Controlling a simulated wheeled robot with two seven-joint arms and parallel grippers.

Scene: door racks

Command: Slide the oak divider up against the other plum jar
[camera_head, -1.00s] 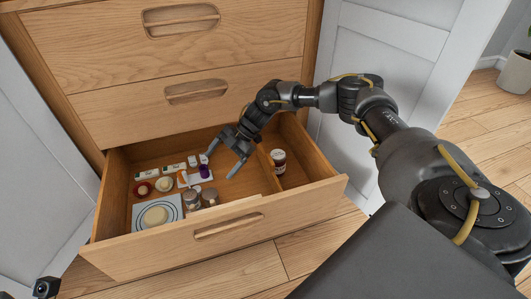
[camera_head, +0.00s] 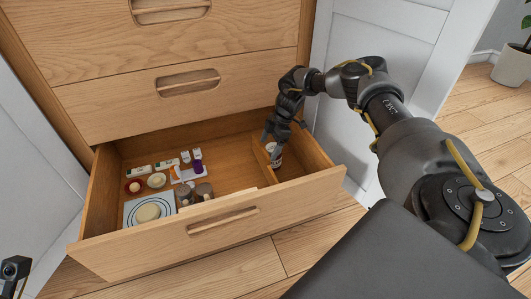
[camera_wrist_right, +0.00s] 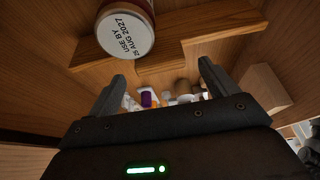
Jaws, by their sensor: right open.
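The oak divider (camera_head: 271,176) is a thin wooden board standing in the right part of the open drawer. In the right wrist view, the divider (camera_wrist_right: 200,42) shows as a stepped board near the jar. A jar with a white label (camera_head: 275,157) stands just right of the divider. The right wrist view shows its pale end (camera_wrist_right: 125,34), printed with a use-by date. My right gripper (camera_head: 272,141) is over the divider and jar, fingers pointing down. In the right wrist view, it (camera_wrist_right: 162,84) is open with nothing between its fingers. Contact cannot be told.
Two grey-lidded jars (camera_head: 194,192), a plate with a pale round item (camera_head: 149,212), small dishes and a purple item (camera_head: 197,167) fill the drawer's left part. The drawer middle (camera_head: 232,178) is bare. The drawer front (camera_head: 130,248) and right wall bound the space.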

